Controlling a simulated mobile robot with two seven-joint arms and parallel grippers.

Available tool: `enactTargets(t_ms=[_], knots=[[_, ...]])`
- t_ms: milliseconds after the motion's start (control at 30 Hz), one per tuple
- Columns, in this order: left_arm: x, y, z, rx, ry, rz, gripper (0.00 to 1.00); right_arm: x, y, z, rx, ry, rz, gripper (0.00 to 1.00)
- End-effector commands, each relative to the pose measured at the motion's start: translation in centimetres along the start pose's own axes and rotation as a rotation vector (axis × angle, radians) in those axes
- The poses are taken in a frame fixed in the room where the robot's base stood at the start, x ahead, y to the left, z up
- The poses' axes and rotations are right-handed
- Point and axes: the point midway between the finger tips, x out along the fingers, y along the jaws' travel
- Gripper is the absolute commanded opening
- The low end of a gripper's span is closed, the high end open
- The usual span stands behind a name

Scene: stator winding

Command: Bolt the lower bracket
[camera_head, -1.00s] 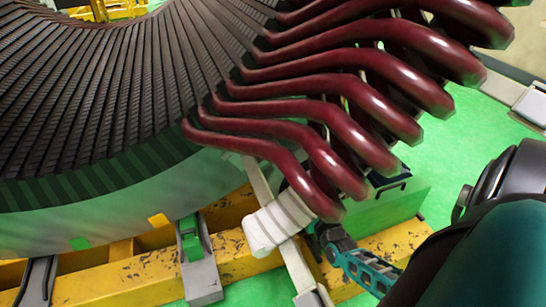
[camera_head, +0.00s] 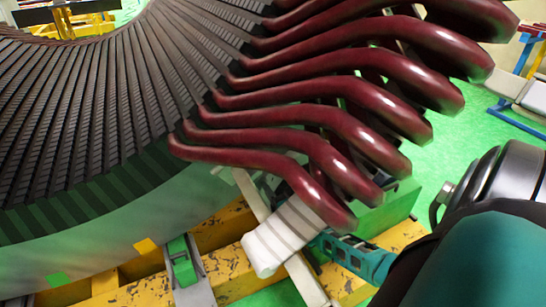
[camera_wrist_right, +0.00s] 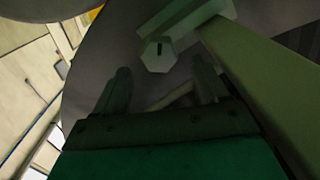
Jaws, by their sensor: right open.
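The pale lower bracket shows in the right wrist view as a bar (camera_wrist_right: 190,20) at the top, with a grey hexagonal bolt head or nut (camera_wrist_right: 158,54) beside it. My right gripper (camera_wrist_right: 162,85) is open, with its two fingers below and on either side of the hexagonal piece. Nothing shows between the fingertips. In the head view, my teal right gripper (camera_head: 325,245) is partly hidden beside a white banded block (camera_head: 282,237) below the maroon winding ends. A pale slanted bar (camera_head: 308,282) runs under this block. My left gripper is not in view.
The large stator core (camera_head: 90,130) fills the left, with maroon winding bars (camera_head: 330,125) reaching right. A yellow worn base frame (camera_head: 225,272) lies below. In the wrist view, a wide pale green beam (camera_wrist_right: 255,85) lies close on the right. Green floor (camera_head: 470,140) is open at the right.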

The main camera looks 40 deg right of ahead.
Motion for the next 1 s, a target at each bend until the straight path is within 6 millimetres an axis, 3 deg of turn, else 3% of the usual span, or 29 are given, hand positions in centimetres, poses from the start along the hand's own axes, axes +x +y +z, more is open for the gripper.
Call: enactTargets(t_ms=[100,233,633,1000], knots=[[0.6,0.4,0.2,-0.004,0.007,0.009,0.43,2.1,0.0,0.2,0.0,0.002,0.0,0.73],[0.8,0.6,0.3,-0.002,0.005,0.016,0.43,3.4,0.0,0.1,0.0,0.001,0.0,0.73],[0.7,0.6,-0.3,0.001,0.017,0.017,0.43,4.0,0.0,0.0,-0.001,-0.001,0.0,0.73],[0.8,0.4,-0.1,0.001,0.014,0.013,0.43,4.0,0.0,0.0,0.0,-0.001,0.0,0.38]])
